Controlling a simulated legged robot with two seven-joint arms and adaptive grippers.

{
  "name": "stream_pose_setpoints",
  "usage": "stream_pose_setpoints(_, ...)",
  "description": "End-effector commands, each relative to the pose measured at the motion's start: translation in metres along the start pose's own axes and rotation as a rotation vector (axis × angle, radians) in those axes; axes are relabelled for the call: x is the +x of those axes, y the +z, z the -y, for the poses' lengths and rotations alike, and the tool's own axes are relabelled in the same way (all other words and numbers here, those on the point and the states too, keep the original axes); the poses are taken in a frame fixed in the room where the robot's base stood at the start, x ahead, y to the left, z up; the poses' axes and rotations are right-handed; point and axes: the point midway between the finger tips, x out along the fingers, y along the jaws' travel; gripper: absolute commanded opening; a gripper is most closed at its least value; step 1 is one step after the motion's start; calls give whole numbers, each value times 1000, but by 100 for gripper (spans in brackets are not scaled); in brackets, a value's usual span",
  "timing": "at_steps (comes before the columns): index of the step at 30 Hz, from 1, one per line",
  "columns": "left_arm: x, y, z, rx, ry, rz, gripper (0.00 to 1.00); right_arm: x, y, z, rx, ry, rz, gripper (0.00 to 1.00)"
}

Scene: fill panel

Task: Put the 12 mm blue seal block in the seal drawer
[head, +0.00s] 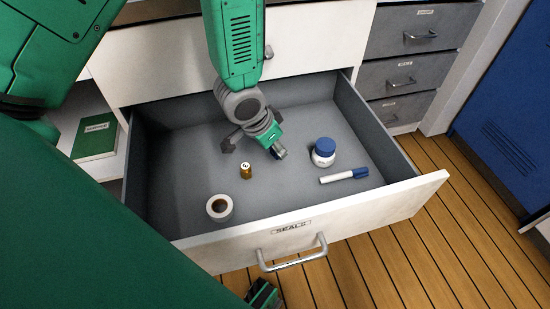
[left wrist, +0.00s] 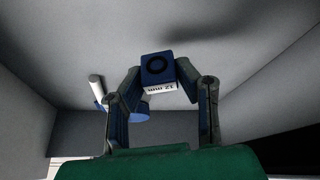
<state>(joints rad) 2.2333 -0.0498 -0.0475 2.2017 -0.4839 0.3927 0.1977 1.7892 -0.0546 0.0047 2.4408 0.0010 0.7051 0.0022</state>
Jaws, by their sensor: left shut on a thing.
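The 12 mm blue seal block (left wrist: 158,68) is a small blue cube with a black ring on one face and a white "12 mm" label. In the left wrist view it sits between the two fingers of my left gripper (left wrist: 160,85), which is shut on it. In the head view my left gripper (head: 277,152) is inside the open seal drawer (head: 300,222), labelled SEALS, reaching down over its grey floor. The block is small and mostly hidden there. Whether it touches the floor I cannot tell.
The drawer also holds a blue-lidded jar (head: 323,152), a blue-capped marker (head: 344,176), a small brass piece (head: 246,170) and a tape roll (head: 220,207). Bare floor lies between them. Grey drawers (head: 408,75) are shut at the right. A green book (head: 96,137) lies left.

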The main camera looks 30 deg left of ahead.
Motion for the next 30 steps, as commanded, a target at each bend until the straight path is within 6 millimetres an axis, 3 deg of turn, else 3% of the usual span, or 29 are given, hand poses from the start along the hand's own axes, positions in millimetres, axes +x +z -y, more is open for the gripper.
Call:
stream_pose_setpoints(9,36,14,-3,4,-3,1,8,20,1,0,0,0,0,0)
stream_pose_setpoints(19,37,15,-1,1,-1,0,8,19,1,0,0,0,0,0)
stream_pose_setpoints(20,37,15,-1,1,0,0,31,19,1,0,0,0,0,0)
stream_pose_setpoints(21,37,15,-1,1,-1,0,45,19,1,0,0,0,0,0)
stream_pose_setpoints(30,36,14,-2,2,-2,0,48,19,1,0,0,0,0,0)
